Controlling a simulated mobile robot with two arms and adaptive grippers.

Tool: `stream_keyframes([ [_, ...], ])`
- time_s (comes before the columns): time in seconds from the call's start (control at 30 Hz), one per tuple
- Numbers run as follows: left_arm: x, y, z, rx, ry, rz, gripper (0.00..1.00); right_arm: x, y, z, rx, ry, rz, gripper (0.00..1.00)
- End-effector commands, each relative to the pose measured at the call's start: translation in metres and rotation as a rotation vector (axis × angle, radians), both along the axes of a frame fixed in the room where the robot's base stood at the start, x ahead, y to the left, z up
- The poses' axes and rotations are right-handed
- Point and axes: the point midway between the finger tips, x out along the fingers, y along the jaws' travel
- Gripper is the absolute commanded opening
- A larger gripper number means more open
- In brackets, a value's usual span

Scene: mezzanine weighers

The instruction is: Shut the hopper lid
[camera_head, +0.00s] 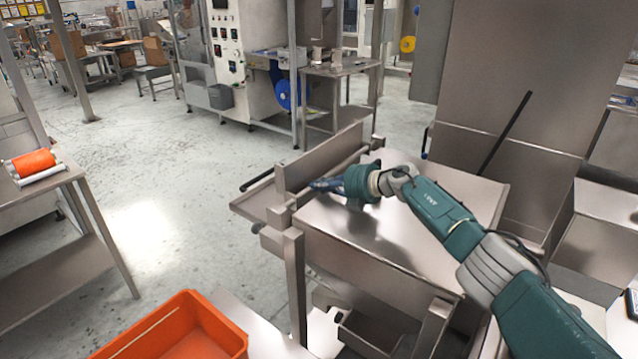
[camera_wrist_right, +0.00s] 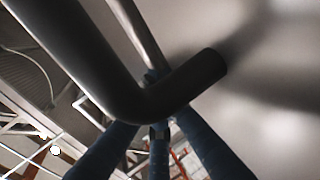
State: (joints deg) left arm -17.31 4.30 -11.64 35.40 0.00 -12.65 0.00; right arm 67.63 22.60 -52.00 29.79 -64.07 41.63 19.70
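The steel hopper stands in the centre of the head view; its broad flat panel, which looks like the lid (camera_head: 385,232), lies low and slightly sloped. I cannot tell whether it is fully seated. My right gripper (camera_head: 322,185) is above its left edge, beside a narrow upright steel plate (camera_head: 318,158). In the right wrist view, a dark bent bar handle (camera_wrist_right: 140,103) crosses in front of my blue right fingers (camera_wrist_right: 157,80), with its end by a grey surface. Whether the fingers close on it cannot be told. My left gripper is not in view.
An orange crate (camera_head: 128,345) is at the bottom left. A steel table (camera_head: 60,190) with an orange roll (camera_head: 33,163) stands at the left. A tall steel panel (camera_head: 530,70) rises behind the hopper. Open floor (camera_head: 170,190) lies left of the hopper.

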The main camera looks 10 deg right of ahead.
Motion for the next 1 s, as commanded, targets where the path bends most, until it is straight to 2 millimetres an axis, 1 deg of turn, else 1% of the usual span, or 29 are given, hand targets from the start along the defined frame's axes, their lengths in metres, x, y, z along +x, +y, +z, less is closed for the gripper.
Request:
stream_keyframes([
  [0.2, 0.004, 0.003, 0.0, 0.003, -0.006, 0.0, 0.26, -0.001, 0.0, -0.002, -0.001, 0.002, 0.001, 0.0],
  [0.27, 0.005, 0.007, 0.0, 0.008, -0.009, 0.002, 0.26, -0.001, 0.0, -0.002, -0.001, 0.002, 0.001, 0.0],
  [0.47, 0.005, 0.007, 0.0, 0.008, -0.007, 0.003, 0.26, -0.005, -0.008, 0.003, -0.004, -0.002, -0.002, 0.0],
  [0.67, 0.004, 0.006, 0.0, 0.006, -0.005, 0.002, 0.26, -0.024, -0.021, 0.011, -0.004, -0.001, 0.002, 0.0],
  [0.7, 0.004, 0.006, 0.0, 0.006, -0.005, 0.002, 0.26, -0.028, -0.027, 0.015, -0.004, -0.002, -0.001, 0.0],
  [0.83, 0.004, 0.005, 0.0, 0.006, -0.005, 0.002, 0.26, -0.047, -0.04, 0.023, -0.005, 0.0, 0.002, 0.0],
  [0.9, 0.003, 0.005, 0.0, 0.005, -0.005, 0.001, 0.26, -0.056, -0.05, 0.029, -0.005, 0.0, -0.001, 0.0],
  [1.0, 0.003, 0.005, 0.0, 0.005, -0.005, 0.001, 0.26, -0.069, -0.06, 0.036, -0.003, 0.0, 0.0, 0.0],
])
